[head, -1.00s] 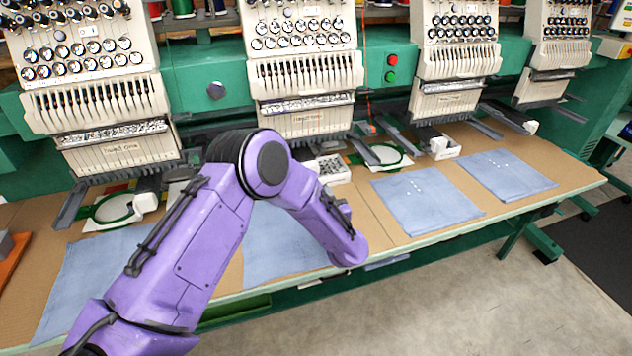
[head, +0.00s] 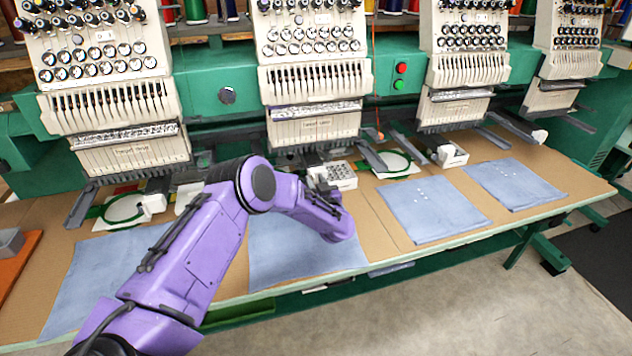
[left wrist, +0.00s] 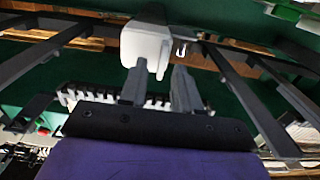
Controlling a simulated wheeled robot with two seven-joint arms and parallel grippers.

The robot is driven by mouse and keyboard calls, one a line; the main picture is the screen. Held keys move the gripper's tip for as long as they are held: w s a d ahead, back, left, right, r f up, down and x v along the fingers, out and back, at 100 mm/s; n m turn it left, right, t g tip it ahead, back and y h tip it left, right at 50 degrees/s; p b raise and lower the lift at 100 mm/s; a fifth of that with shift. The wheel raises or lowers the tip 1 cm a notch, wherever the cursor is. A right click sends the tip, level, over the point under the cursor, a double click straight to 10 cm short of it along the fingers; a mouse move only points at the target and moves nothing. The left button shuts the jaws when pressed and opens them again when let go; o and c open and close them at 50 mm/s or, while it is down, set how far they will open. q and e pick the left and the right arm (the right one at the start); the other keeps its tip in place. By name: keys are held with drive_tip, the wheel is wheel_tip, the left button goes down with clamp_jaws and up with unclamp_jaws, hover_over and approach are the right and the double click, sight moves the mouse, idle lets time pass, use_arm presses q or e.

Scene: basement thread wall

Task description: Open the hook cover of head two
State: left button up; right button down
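Head two (head: 315,75) is the second cream sewing head from the left. My left arm reaches in from the left, and its bent forearm hangs over the table below head two. The forearm largely hides the gripper and the hook area in the head view. In the left wrist view my left gripper (left wrist: 160,78) has two grey fingers with a gap between them. A white block (left wrist: 147,45), seemingly the hook cover, is just beyond the fingertips, overlapping the left finger. I cannot tell whether they touch. My right gripper is not in view.
Blue cloths (head: 432,208) lie along the tan table (head: 385,232). A white tray of small round parts (head: 342,178) stands beside my forearm. A green hoop (head: 125,207) is under head one. Dark bars (left wrist: 40,55) flank the gripper in the left wrist view.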

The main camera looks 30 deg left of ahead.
use_arm(q)
clamp_jaws()
idle(1.4)
